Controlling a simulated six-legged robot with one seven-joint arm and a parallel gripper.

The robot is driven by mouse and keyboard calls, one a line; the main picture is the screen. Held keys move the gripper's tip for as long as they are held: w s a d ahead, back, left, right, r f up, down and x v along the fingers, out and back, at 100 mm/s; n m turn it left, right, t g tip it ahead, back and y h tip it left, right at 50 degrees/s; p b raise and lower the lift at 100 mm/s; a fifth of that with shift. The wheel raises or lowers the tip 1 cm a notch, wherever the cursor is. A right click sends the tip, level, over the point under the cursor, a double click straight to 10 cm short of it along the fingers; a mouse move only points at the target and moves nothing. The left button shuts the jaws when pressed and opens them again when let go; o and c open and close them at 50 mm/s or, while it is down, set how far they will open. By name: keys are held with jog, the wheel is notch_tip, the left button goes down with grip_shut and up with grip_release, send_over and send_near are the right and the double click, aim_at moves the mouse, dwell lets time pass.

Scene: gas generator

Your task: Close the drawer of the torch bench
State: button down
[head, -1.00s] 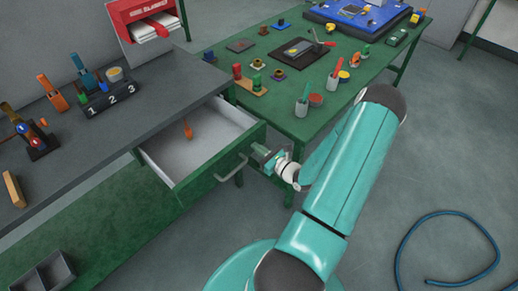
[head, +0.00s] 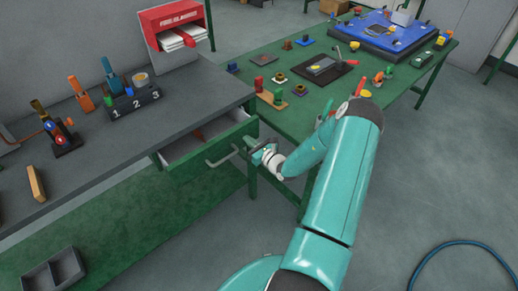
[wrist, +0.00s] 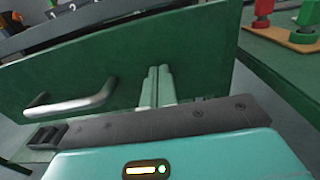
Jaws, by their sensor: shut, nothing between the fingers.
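The green drawer (head: 213,156) of the torch bench (head: 75,155) is partly open, with a narrow strip of its pale inside showing. An orange-red item lies in it, partly hidden under the bench top. The drawer's grey bar handle (head: 222,158) is on its front; in the wrist view the handle (wrist: 70,104) is left of my fingers. My gripper (head: 256,147) is at the right part of the drawer front. In the wrist view my gripper's fingers (wrist: 158,78) are together and empty, pointing at the front panel; they appear to touch it.
A second green table (head: 320,105) with small parts stands to the right, close to my arm. The bench top carries a numbered block (head: 135,100), tools and a red paper dispenser (head: 172,25). A blue hose (head: 465,255) lies on open floor at the right.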

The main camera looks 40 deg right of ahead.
jog(key=w, duration=0.9)
jog(key=shift+w+a, duration=0.15)
jog(key=shift+w, duration=0.05)
jog(key=shift+w+r, duration=0.2)
jog(key=shift+w, duration=0.05)
jog(key=shift+w+a, duration=0.1)
jog(key=shift+w, duration=0.05)
